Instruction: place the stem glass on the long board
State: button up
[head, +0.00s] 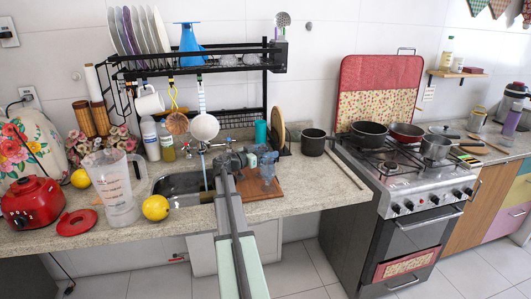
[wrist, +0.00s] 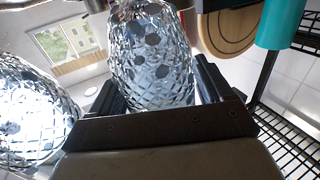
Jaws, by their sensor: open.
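A clear faceted glass (wrist: 152,62) stands between the spread fingers of my gripper (wrist: 158,88) in the wrist view. The gripper is open; whether a finger touches the glass I cannot tell. No stem shows there, so I cannot confirm it is the stem glass. A second faceted glass (wrist: 30,110) is at the left of that view, outside the fingers. In the head view my gripper (head: 230,158) is beside the sink, partly hidden by my arm. A bluish clear glass (head: 267,166) stands at a brown wooden board (head: 264,193), possibly the long board, on the counter.
The sink (head: 180,187) and faucet (head: 205,148) are left of the gripper. A black dish rack (head: 268,95) stands above. A round board (head: 278,128) and teal cup (head: 261,132) stand behind. A dark pot (head: 313,146) is at the right. Some counter in front of it is bare.

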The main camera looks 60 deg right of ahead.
jog(key=shift+r, duration=0.1)
jog(key=v, duration=1.2)
